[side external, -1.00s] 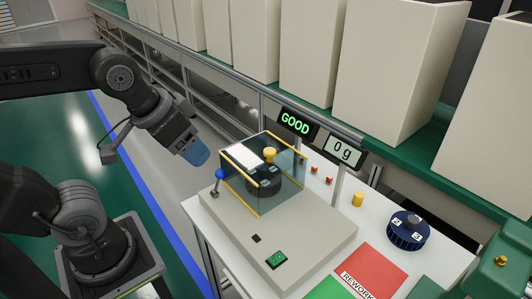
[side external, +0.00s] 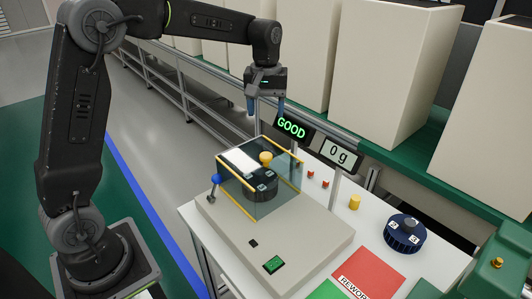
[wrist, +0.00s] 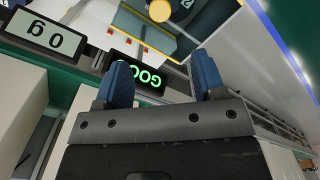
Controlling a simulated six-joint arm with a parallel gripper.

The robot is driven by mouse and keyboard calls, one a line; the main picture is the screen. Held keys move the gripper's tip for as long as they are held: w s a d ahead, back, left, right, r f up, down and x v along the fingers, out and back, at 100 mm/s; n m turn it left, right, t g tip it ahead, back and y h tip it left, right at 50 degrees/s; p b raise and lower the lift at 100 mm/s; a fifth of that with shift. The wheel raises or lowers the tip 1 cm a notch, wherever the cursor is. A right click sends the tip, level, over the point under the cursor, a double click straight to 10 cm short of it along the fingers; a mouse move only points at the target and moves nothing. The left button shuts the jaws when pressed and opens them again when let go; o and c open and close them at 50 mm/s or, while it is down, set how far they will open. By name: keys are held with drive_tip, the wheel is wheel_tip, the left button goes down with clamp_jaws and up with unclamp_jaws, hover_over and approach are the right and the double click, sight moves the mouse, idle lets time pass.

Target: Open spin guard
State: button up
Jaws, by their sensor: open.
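The spin guard (side external: 283,191) is a clear box with yellow edges on a beige machine base (side external: 290,240). It stands closed over a dark round rotor (side external: 262,188) with a yellow knob (side external: 265,158). A lever with a blue ball (side external: 216,179) is at its left side. My gripper (side external: 266,112) is open and empty, pointing down above and behind the guard, near the GOOD sign. In the wrist view, its blue fingers (wrist: 162,84) are apart with nothing between them, and part of the guard (wrist: 148,35) shows at the top.
The GOOD sign (side external: 291,127) and the 0 g display (side external: 341,152) stand behind the machine. A blue rotor (side external: 404,234), a yellow cylinder (side external: 354,202), a red REWORK pad (side external: 368,272) and a green button (side external: 274,265) are to the right and front. Tall beige cabinets (side external: 395,75) line the back.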

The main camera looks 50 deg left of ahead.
sight(266, 155)
wheel_tip(266, 155, down, 14)
drive_tip(key=shift+r, duration=0.15)
idle(0.3)
drive_tip(key=shift+c, duration=0.4)
clamp_jaws()
